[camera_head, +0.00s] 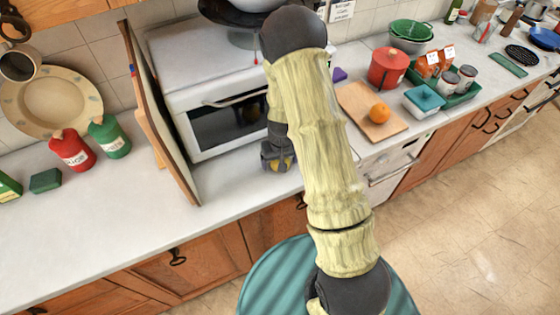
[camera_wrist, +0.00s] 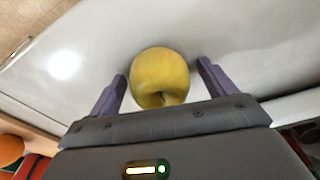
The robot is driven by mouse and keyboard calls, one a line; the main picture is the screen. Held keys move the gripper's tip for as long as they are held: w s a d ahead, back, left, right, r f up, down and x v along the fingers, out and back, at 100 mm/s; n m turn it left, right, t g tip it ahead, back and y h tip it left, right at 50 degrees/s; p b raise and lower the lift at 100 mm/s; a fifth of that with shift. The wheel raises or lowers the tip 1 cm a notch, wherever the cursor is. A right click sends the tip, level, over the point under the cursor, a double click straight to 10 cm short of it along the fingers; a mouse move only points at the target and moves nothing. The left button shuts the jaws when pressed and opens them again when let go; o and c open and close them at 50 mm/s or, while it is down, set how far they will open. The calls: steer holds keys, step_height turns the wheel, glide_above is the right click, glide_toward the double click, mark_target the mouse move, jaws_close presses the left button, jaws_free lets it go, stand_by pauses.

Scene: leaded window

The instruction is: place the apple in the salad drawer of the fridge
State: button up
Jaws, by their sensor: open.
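The yellow-green apple (camera_wrist: 160,78) rests on the white worktop, between the two spread fingers of my gripper (camera_wrist: 162,70) in the wrist view. A gap shows on each side of it, so the fingers do not appear to touch it. In the head view my gripper (camera_head: 277,158) is low over the worktop in front of the small white oven, and the apple is hidden there by my gripper and arm. I cannot make out the fridge's salad drawer in either view.
The white oven (camera_head: 218,128) stands close behind my gripper, with an upright board (camera_head: 160,120) to its left. On the right, an orange (camera_head: 379,113) lies on a cutting board (camera_head: 358,98) near a red pot (camera_head: 388,68) and a teal-lidded box (camera_head: 424,99). The worktop's front left is clear.

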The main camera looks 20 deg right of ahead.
steer(key=shift+c, duration=0.2)
steer(key=c, duration=1.1)
steer(key=shift+r, duration=0.15)
steer(key=shift+c, duration=0.2)
step_height(320, 180, up, 10)
steer(key=shift+f+b, duration=0.15)
steer(key=shift+b, duration=0.55)
